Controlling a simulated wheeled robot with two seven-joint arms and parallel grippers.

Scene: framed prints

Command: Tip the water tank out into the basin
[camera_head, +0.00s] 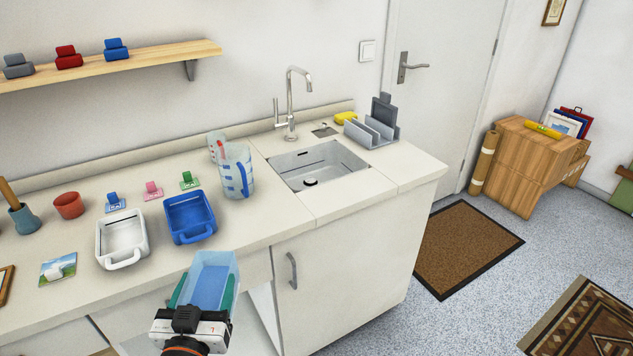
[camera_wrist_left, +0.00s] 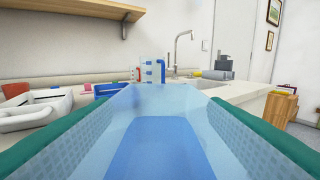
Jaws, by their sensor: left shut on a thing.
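The water tank (camera_head: 212,276) is a clear, pale blue open box with blue water in it. My left gripper (camera_head: 203,296) is shut on it, with a green finger along each side. The tank is in front of the counter's front edge, left of the basin. In the left wrist view the tank (camera_wrist_left: 160,135) fills the lower middle, between the two green fingers. The basin (camera_head: 318,166) is a grey sink set into the counter, with a dark drain in its floor. My right gripper is not in view.
A measuring jug (camera_head: 237,172) stands just left of the basin. A tap (camera_head: 291,105) rises behind it, and a grey rack (camera_head: 372,128) stands to its right. A blue tray (camera_head: 189,216) and a white tray (camera_head: 121,238) lie on the counter behind the tank.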

